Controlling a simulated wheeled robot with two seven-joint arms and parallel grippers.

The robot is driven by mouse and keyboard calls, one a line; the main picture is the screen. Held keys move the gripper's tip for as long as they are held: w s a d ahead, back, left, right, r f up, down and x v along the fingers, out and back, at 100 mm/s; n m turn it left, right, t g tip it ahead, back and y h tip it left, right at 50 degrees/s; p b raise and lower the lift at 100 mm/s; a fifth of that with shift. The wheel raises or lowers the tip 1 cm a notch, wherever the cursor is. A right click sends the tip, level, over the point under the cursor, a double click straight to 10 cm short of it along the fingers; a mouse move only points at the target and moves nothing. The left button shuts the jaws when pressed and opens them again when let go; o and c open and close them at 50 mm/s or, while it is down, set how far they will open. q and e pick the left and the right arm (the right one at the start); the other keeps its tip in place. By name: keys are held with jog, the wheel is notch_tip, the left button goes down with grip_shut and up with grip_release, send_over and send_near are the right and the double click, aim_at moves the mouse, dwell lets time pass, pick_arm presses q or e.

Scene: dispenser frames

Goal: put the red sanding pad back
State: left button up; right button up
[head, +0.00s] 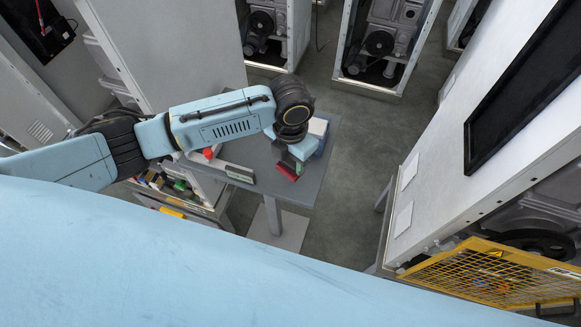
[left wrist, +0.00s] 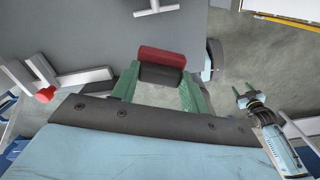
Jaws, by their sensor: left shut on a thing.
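The red sanding pad (head: 287,172) has a red block over a dark grey part. It also shows in the left wrist view (left wrist: 162,57), at the top middle. My left gripper (left wrist: 160,80) is shut on it, with a green finger on each side of the dark part. In the head view my left gripper (head: 291,160) is over the right part of the grey table (head: 262,195). I cannot tell how high the pad is above the tabletop. My right gripper (left wrist: 244,95) shows at the right of the left wrist view, its green fingers apart and empty.
Another bracket (left wrist: 156,8) lies at the wrist view's top. A lower shelf (head: 208,210) holds coloured items. A yellow mesh guard (head: 490,272) is right.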

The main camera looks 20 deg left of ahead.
aim_at(291, 169)
pick_arm(q)
jog(key=shift+f, duration=2.15)
jog(key=shift+f, duration=0.2)
jog(key=o, duration=1)
jog(key=shift+c, duration=0.2)
notch_tip(291, 169, up, 12)
jog(key=shift+r, duration=0.25)
